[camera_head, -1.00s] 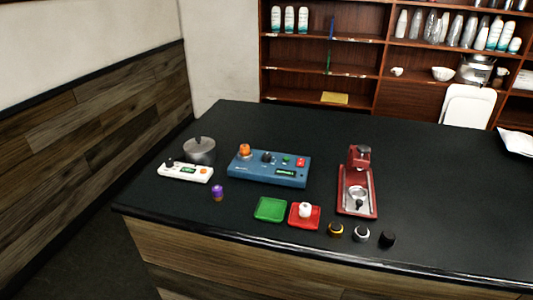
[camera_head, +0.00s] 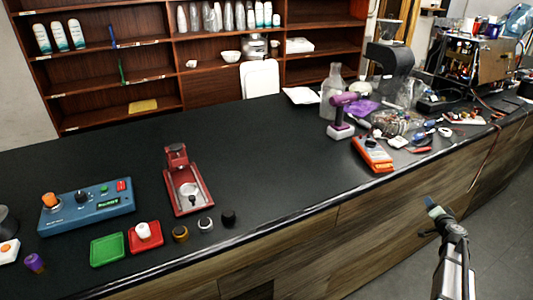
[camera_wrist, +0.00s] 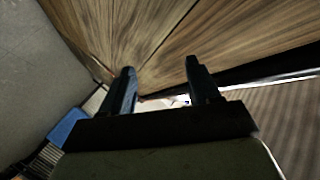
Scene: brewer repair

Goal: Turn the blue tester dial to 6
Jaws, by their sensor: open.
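The blue tester (camera_head: 86,207) lies on the black counter at the left in the head view. It has an orange knob (camera_head: 50,200) at its left end, a black dial (camera_head: 81,196) in the middle, a green button, a red switch and a small green display. The dial's marks are too small to read. My gripper (camera_head: 433,207) is in front of the counter at the lower right, far from the tester. In the wrist view my gripper (camera_wrist: 160,85) shows two separated dark fingers with nothing between them, facing wood panelling.
A red press (camera_head: 187,184), a green tray (camera_head: 107,250), a red tray (camera_head: 146,238) and several small knobs stand near the tester. An orange meter (camera_head: 373,155), a purple tool (camera_head: 343,115) and clutter fill the right. The counter's middle is clear.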

